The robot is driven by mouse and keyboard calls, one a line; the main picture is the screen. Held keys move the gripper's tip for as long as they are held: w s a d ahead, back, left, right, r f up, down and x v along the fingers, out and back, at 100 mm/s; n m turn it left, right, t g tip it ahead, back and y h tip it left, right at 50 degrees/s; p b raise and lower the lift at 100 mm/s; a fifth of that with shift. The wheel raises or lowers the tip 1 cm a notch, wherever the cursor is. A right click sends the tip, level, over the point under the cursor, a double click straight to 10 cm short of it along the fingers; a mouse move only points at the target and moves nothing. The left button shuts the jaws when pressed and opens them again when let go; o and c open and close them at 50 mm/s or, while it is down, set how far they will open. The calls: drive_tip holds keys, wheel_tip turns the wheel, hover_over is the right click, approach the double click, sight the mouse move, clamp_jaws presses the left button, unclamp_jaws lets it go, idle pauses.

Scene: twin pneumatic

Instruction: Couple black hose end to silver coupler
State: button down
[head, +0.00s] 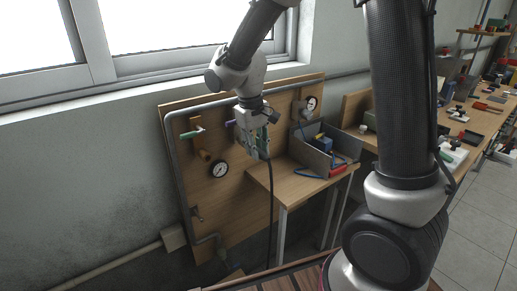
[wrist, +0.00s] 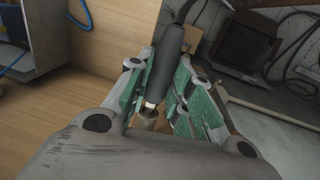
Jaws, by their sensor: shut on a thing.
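My gripper (head: 258,148) is in front of the wooden wall board. In the wrist view its green-padded fingers (wrist: 160,101) are shut around the black hose end (wrist: 166,62). The hose (head: 271,205) hangs down from the gripper in the head view. A pale tip (wrist: 151,104) shows at the hose end between the fingers. Just beyond this tip is a short metallic cylinder (wrist: 148,117), which looks like the silver coupler. I cannot tell whether tip and cylinder are joined or only close. My wrist hides what lies below, and the coupler is not clear in the head view.
The board (head: 246,190) carries a green-handled valve (head: 192,134), a lower gauge (head: 219,170) and an upper gauge (head: 311,103). A grey bin (head: 340,170) with blue and red items stands on a small wooden table (head: 290,186) to the right. A crowded workbench (head: 480,120) is farther right.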

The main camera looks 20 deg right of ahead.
drive_tip(key=shift+w+a, duration=0.2)
drive_tip(key=shift+w, duration=0.3)
drive_tip(key=c, duration=1.2)
unclamp_jaws()
drive_tip(key=r, duration=0.4)
drive_tip(key=a+r, duration=0.1)
drive_tip(key=r, duration=0.7)
drive_tip(key=shift+s+a, duration=0.25)
